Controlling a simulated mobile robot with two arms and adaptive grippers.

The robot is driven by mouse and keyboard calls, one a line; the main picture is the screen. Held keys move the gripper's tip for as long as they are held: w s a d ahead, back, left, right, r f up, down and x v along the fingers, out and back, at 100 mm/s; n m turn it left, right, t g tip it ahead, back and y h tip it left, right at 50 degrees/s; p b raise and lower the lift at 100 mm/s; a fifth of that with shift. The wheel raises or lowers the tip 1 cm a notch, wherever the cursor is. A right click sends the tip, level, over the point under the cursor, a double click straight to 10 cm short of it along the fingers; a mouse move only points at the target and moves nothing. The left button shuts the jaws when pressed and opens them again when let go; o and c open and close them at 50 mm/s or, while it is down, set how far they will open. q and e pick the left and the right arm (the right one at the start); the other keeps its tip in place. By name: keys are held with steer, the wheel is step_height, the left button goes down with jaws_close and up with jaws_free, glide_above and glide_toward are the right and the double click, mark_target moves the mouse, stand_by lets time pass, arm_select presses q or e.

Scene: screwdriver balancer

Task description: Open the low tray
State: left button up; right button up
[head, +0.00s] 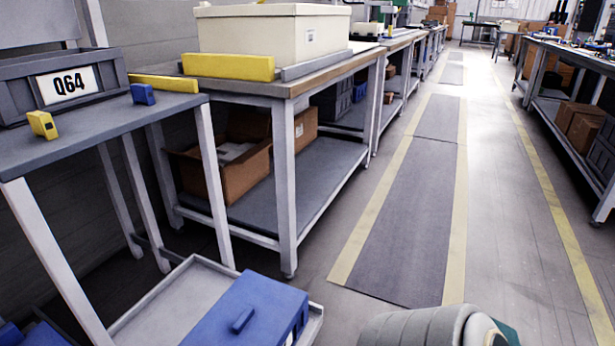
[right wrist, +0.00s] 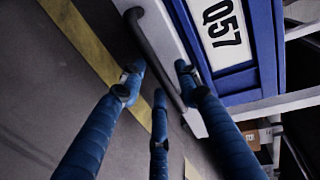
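The low tray (head: 175,297) is a pale, shallow tray at the lower left of the head view, near the floor. A blue lidded box (head: 245,318) stands on it. In the right wrist view, the tray's pale front (right wrist: 168,28) carries a dark bar handle (right wrist: 154,48), below the blue box (right wrist: 250,82) labelled Q57. My right gripper (right wrist: 158,82) is open, with its blue fingers spread. Two fingertips lie left of or below the handle and one on its right; contact is unclear. My left gripper is not clearly visible.
A grey table (head: 120,125) bears a Q64 bin (head: 20,95) and small yellow and blue blocks. A bench (head: 285,88) with a large beige box (head: 270,32) stands behind. The aisle floor (head: 400,220) on the right is clear. Blue shapes show at the lower left corner.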

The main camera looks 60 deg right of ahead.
steer(key=v, duration=1)
steer(key=shift+s, duration=0.3)
steer(key=shift+d, duration=0.1)
